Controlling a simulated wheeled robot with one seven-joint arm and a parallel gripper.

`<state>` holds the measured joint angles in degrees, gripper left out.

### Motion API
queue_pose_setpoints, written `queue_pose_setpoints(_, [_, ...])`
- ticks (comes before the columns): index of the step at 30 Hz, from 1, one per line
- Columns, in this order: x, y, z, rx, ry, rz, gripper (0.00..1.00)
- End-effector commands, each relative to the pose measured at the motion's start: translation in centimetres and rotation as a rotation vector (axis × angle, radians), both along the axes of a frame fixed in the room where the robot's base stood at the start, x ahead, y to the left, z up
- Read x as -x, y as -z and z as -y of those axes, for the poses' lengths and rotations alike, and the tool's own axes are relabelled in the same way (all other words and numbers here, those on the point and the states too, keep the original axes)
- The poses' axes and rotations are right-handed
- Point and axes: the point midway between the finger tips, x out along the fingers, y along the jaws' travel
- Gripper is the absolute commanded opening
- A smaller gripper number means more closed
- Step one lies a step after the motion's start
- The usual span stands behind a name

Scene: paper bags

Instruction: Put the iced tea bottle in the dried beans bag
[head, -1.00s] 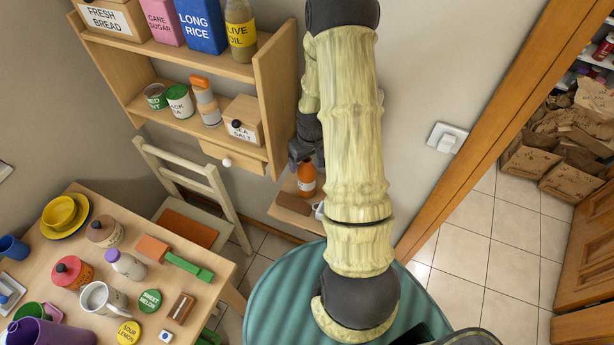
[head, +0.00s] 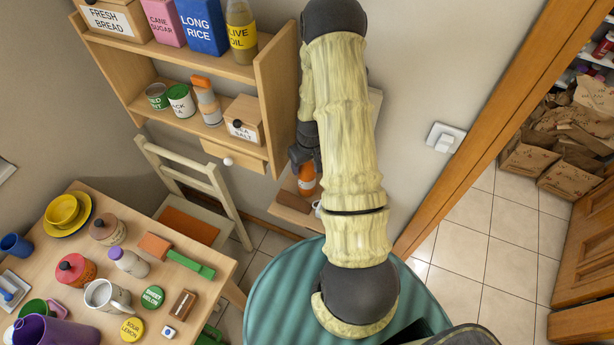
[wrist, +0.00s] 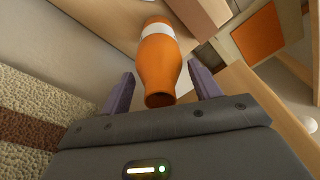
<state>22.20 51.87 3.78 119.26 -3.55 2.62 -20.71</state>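An orange bottle (head: 306,183) with a pale band stands on a low wooden shelf, partly hidden behind my gripper (head: 302,160) in the head view. In the wrist view, the orange bottle (wrist: 160,68) lies between the spread fingers of my gripper (wrist: 160,74), with a gap visible on both sides. Its label cannot be read, so I cannot confirm that it is the iced tea. Brown paper bags (head: 526,158) stand on the floor through the doorway at right. Their writing is too small to tell which one is for dried beans.
A wall shelf (head: 272,95) with cans, boxes and bottles stands left of my arm. A cluttered table (head: 225,270) and a pale chair (head: 190,175) are at left. A wooden door frame (head: 480,125) edges the doorway; tiled floor (head: 490,235) there is clear.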

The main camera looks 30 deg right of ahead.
Motion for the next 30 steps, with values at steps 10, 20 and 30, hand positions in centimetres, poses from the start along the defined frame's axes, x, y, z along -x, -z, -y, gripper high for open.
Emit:
queue_pose_setpoints(10, [0.0, 0.0, 0.0, 0.0, 0.0, 0.0, 0.13])
queue_pose_setpoints(20, [0.1, -0.3, -0.2, 0.001, 0.0, 0.002, 0.13])
queue_pose_setpoints(30, [0.1, -4.3, -0.3, 0.001, 0.0, 0.005, 0.13])
